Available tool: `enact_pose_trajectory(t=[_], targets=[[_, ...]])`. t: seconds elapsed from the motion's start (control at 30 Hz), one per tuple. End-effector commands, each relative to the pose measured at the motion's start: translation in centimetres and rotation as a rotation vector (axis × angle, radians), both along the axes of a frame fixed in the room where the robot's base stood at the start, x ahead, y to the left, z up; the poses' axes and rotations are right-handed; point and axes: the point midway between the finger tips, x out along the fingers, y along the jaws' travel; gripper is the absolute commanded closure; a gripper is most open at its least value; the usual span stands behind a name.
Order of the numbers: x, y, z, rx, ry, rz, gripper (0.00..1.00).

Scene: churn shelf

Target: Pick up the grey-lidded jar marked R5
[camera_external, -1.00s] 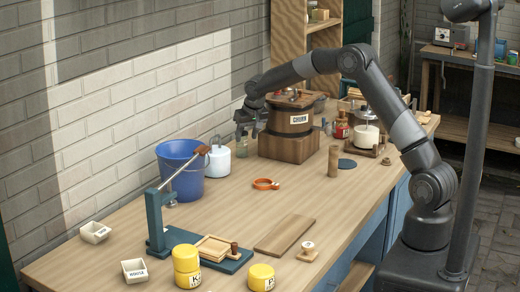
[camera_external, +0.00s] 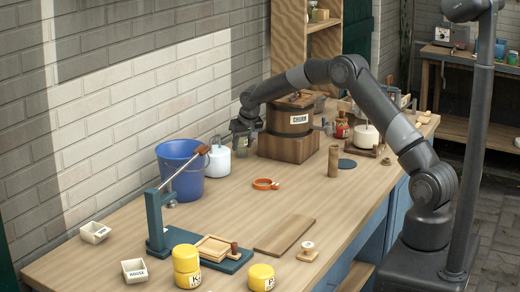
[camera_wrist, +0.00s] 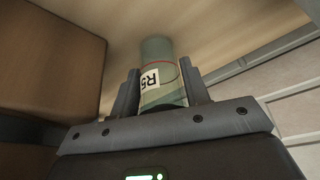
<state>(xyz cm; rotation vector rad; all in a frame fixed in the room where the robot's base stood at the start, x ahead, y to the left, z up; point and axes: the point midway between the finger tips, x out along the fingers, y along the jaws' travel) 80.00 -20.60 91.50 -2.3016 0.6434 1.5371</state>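The jar marked R5 (camera_wrist: 158,75) is greenish and stands on the bench between the two fingers of my gripper (camera_wrist: 160,95) in the wrist view. Its white label faces the camera and appears turned on its side. The fingers lie close along both sides of the jar; I cannot tell whether they press on it. The grey lid is not clearly seen. In the outside view my gripper (camera_external: 244,134) is low, beside the churn and near the wall, and largely covers the jar.
The wooden churn (camera_external: 290,130) stands close to the right of my gripper. A white bottle (camera_external: 218,160) and a blue bucket (camera_external: 180,178) stand in front to the left. The brick wall is close behind. An orange ring-shaped item (camera_external: 265,184) lies on the open bench in front.

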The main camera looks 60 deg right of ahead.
Motion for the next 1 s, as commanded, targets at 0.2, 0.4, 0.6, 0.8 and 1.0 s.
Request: enact_pose_trajectory(t=[0.2,0.4,0.6,0.8,1.0], targets=[[-0.01,0.0,0.02,0.0,0.0,0.0,0.76],[-0.02,0.0,0.02,0.0,0.0,0.0,0.92],[-0.02,0.01,0.02,0.0,0.0,0.0,1.0],[0.0,0.01,0.09,-0.001,-0.001,0.0,1.0],[0.01,0.01,0.79,0.0,-0.001,-0.001,1.0]])
